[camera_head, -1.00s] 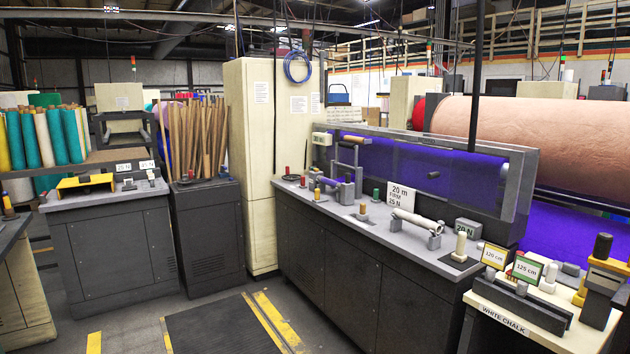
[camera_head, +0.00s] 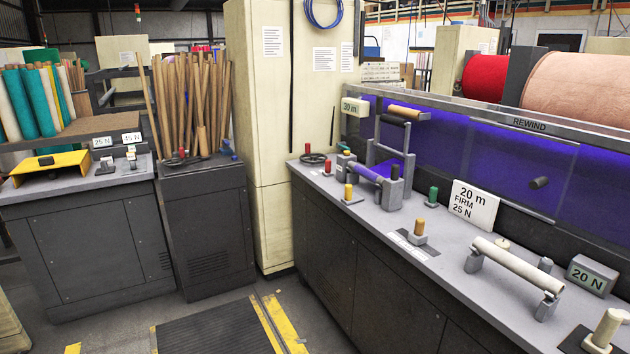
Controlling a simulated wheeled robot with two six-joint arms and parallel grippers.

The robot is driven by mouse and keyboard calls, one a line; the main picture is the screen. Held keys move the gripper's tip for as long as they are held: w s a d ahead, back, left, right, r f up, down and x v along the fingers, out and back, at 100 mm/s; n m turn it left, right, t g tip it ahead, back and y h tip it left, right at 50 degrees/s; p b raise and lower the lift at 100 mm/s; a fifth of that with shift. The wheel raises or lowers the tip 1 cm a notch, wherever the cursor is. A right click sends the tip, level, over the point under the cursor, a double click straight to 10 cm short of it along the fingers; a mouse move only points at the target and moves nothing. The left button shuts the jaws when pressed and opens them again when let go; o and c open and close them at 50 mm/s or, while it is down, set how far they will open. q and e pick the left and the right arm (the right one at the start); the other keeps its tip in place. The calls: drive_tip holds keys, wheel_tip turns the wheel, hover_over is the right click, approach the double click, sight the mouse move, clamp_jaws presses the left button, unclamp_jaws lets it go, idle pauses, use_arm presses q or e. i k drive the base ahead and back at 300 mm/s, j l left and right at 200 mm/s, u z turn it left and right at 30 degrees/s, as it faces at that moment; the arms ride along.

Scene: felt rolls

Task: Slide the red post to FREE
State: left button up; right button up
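A short red post (camera_head: 327,167) with a dark base stands upright on the grey counter (camera_head: 388,219), near its left end. I cannot read the word FREE anywhere. A yellow post (camera_head: 348,191) stands in front of the red one, and a green post (camera_head: 433,194) stands further right. Neither of my grippers shows in this view.
A grey stand with a purple roll (camera_head: 366,172) is right of the red post. A dark handwheel (camera_head: 313,158) is behind it. A tan post (camera_head: 419,227), a white bar (camera_head: 515,262) and the "20 m FIRM 25 N" sign (camera_head: 474,206) are along the counter. Floor in front is open.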

sight(328, 172)
drive_tip(key=i+z, duration=0.2)
drive_tip(key=i, duration=0.75)
drive_tip(key=z, duration=0.3)
drive_tip(key=i+j+z, duration=0.6)
drive_tip(key=j+z, duration=0.3)
drive_tip(key=i+j, duration=0.05)
drive_tip(key=j, duration=0.05)
